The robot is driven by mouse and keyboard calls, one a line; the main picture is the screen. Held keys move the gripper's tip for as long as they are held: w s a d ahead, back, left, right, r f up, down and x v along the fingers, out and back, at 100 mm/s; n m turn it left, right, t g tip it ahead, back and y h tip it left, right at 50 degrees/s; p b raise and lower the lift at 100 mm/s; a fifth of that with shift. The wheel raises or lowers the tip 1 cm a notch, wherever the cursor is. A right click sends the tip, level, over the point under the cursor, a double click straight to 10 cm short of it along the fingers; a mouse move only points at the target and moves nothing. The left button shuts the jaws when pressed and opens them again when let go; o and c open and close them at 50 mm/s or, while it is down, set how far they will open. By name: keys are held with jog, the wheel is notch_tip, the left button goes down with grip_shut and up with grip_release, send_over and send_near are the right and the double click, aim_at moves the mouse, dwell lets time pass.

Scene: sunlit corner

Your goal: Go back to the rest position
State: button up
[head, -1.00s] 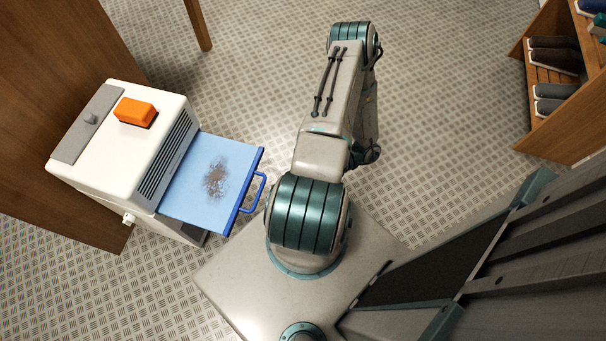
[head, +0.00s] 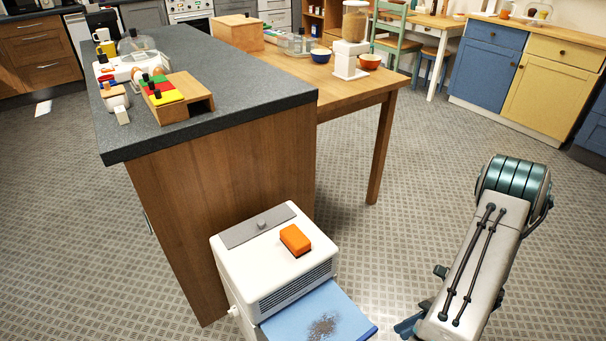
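My arm (head: 484,260) is folded at the right of the head view, with its banded teal elbow joint uppermost. A small blue-teal part at the bottom edge, beside the lower end of the arm, seems to be my gripper (head: 408,326). It is mostly hidden by the arm link and the picture edge. I cannot see its fingertips or whether anything is between them.
A white boxy unit (head: 240,268) with an orange block (head: 295,240) on top and a stained blue tray (head: 300,312) stands left of my arm. A dark-topped counter (head: 240,75) and wooden table (head: 345,90) stand behind. Floor around the elbow is clear.

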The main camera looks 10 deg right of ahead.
jog(key=a+r+n+t+h+p, duration=0.1)
jog(key=a+r+n+h+p, duration=0.4)
jog(key=r, duration=1)
jog(key=w+a+r+n+t+h+p, duration=0.1)
jog(key=a+r+n+t+h+p, duration=0.1)
jog(key=a+r+n+h+p, duration=0.3)
jog(key=w+a+r+n+t+h+p, duration=0.1)
jog(key=a+r+n+h+p, duration=0.3)
jog(key=r+n+p, duration=0.5)
notch_tip(320, 180, up, 16)
jog(key=n+t+h, duration=0.1)
jog(key=n, duration=0.6)
jog(key=shift+a, duration=0.4)
